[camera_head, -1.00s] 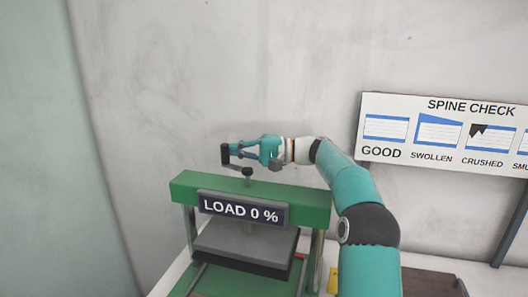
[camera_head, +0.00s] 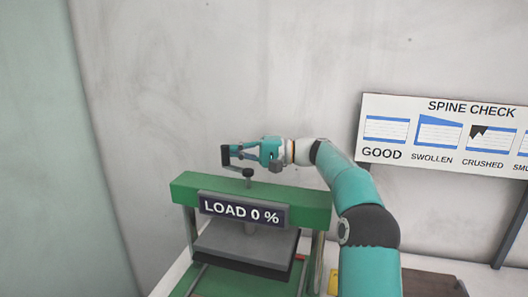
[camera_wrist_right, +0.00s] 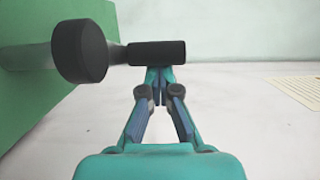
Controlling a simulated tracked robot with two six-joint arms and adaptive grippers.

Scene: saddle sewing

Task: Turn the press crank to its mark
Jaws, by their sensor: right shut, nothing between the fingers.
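The green press (camera_head: 300,200) stands below with a sign reading LOAD 0 %. Its crank has a dark round hub (camera_head: 247,172) on top and a black upright handle grip (camera_head: 225,154) to the left. My right gripper (camera_head: 233,152) comes in from the right above the press, its fingertips at the grip. In the right wrist view the hub (camera_wrist_right: 80,51) is at left and the grip (camera_wrist_right: 160,53) lies just beyond my fingertips (camera_wrist_right: 158,76), which are together with nothing between them. I cannot tell whether they touch the grip. I see no crank mark. My left gripper is out of view.
A grey plate (camera_head: 220,240) sits under the press beam. A SPINE CHECK board (camera_head: 440,160) is at the right. The wall behind is bare, and the space left of the press is free. A brown surface (camera_head: 430,284) shows at lower right.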

